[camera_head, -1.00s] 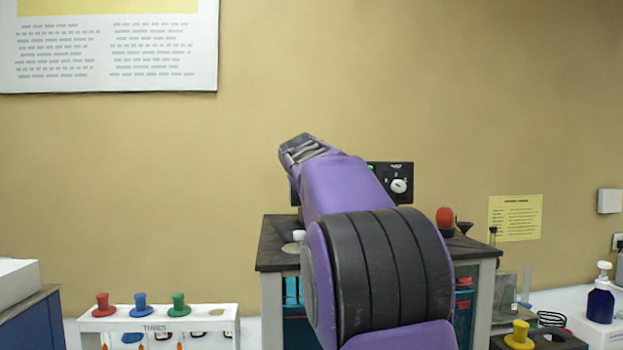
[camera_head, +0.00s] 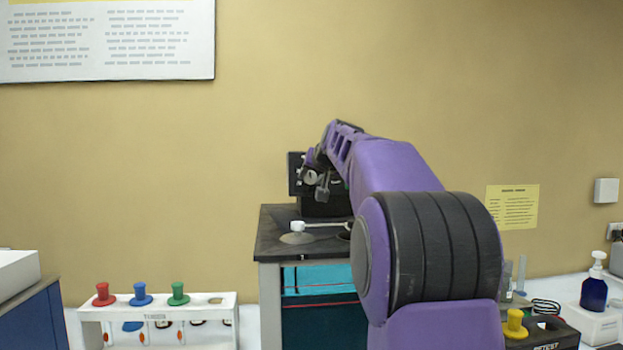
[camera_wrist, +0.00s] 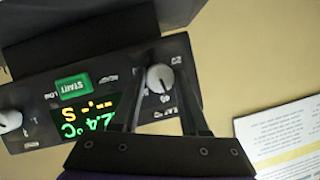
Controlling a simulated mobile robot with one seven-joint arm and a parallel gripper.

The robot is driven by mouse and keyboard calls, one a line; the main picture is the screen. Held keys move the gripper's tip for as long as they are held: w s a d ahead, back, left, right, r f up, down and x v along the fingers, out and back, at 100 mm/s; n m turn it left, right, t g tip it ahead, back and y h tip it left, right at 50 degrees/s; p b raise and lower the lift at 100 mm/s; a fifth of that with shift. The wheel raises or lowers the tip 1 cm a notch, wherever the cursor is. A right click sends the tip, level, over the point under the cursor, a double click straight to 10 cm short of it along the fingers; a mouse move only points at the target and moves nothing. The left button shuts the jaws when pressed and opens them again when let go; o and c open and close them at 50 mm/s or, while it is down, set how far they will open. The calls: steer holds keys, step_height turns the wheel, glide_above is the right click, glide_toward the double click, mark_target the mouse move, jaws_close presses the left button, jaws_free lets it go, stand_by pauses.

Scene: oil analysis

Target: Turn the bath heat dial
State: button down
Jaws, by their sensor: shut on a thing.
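The dark control panel (camera_head: 296,175) stands on the bath unit; in the wrist view the panel (camera_wrist: 45,95) appears upside down. A pale round dial (camera_wrist: 160,78) sits between my two fingers; it also shows in the head view (camera_head: 310,177). My gripper (camera_wrist: 161,70) is shut on this dial, one finger on each side. A second pale dial (camera_wrist: 10,121) is at the left edge of the wrist view, clear of the fingers. I cannot read which label belongs to which dial. My gripper (camera_head: 322,184) is partly hidden by my arm in the head view.
The panel has a green START button (camera_wrist: 73,86) and a lit display (camera_wrist: 85,118) reading about 24°C. A white-capped piece (camera_head: 297,232) stands on the bath top (camera_head: 275,238). A tube rack (camera_head: 155,315) is at lower left; a blue bottle (camera_head: 594,292) is at right.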

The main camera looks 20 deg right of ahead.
steer(key=shift+d+m+y, duration=0.1)
steer(key=shift+m+y, duration=0.3)
steer(key=shift+m, duration=0.2)
steer(key=shift+t+b, duration=0.3)
steer(key=shift+c, duration=2.1)
jaws_free()
steer(key=b+v, duration=0.5)
steer(key=v, duration=1.2)
steer(key=shift+s, duration=0.2)
steer(key=shift+r, duration=0.1)
